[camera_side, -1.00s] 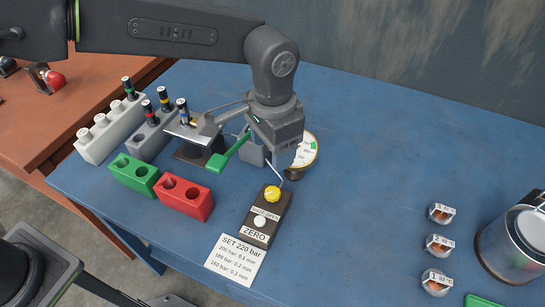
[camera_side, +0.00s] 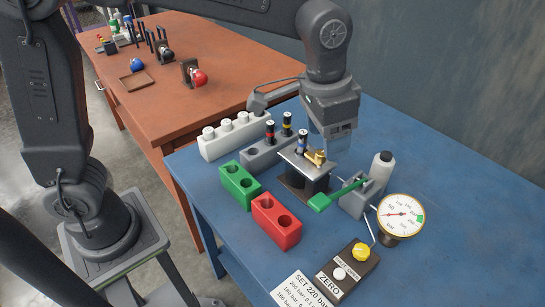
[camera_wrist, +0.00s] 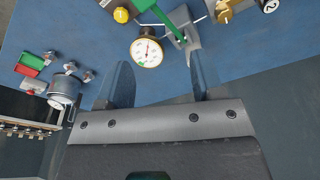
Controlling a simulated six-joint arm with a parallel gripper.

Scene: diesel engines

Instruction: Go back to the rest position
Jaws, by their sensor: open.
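My gripper (camera_side: 336,140) hangs above the blue table, just behind the test stand (camera_side: 306,165) in the side view. In the wrist view my gripper (camera_wrist: 159,68) shows two fingers spread apart with nothing between them. An injector with a blue band (camera_side: 302,141) stands upright at the test stand. A pump with a green lever (camera_side: 338,195) is beside it, with a pressure gauge (camera_side: 401,214) to its right. Two more injectors, red-banded (camera_side: 270,132) and yellow-banded (camera_side: 287,123), stand in a grey block (camera_side: 262,155).
A white block (camera_side: 228,138), a green block (camera_side: 240,186) and a red block (camera_side: 276,221) stand left of the stand. A control box with a yellow knob (camera_side: 361,252) is at the front. A brown table (camera_side: 200,50) lies beyond. Cups and a metal pot (camera_wrist: 65,90) show in the wrist view.

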